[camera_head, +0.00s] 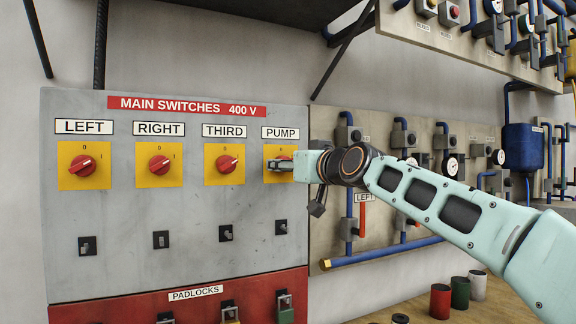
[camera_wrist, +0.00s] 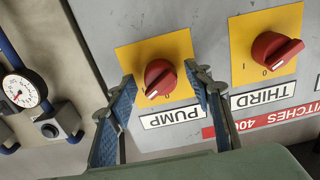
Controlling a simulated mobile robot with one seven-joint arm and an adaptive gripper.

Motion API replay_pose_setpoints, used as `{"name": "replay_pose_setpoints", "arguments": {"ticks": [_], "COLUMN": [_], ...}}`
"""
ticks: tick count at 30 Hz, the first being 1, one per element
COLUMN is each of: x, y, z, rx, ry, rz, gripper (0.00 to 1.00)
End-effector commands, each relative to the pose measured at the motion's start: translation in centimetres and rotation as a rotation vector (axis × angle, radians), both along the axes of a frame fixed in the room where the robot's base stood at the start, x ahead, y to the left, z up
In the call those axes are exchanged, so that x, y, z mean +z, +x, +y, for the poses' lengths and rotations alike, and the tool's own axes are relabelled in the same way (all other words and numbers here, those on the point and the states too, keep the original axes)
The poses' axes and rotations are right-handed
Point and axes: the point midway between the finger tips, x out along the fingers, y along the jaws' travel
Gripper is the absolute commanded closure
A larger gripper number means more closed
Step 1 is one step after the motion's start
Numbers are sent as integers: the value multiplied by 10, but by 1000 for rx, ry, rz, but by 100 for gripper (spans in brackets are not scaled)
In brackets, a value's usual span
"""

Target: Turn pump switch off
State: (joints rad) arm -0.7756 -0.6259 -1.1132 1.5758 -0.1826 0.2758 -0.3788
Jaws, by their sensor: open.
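The pump switch (camera_wrist: 160,78) is a red rotary knob on a yellow square plate under the PUMP label (camera_head: 281,133). In the head view the knob is mostly covered by my gripper (camera_head: 280,164). In the wrist view, which is turned upside down, my gripper (camera_wrist: 165,92) is open with one blue-padded finger on each side of the knob. A gap shows between the knob and each finger, so they look apart from it. The knob's handle is tilted, not in line with the plate's edges. Its exact mark is hard to read.
The grey panel also carries the LEFT (camera_head: 83,172), RIGHT (camera_head: 159,165) and THIRD (camera_head: 227,164) red knobs. The THIRD knob is close beside the pump switch. Small black toggles sit below, above a red padlocks strip (camera_head: 190,310). Gauges and blue pipes (camera_head: 380,252) stand at the right.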

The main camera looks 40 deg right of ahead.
Motion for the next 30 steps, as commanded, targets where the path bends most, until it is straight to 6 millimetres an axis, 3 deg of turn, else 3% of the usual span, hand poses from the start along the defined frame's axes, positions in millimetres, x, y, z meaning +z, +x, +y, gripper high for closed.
{"name": "replay_pose_setpoints", "arguments": {"ticks": [6,17,30], "x": [0,0,-2], "y": [0,0,0], "z": [0,0,0], "rx": [0,0,2], "ry": [0,0,-100], "rz": [0,0,34], "gripper": [56,95,95]}}
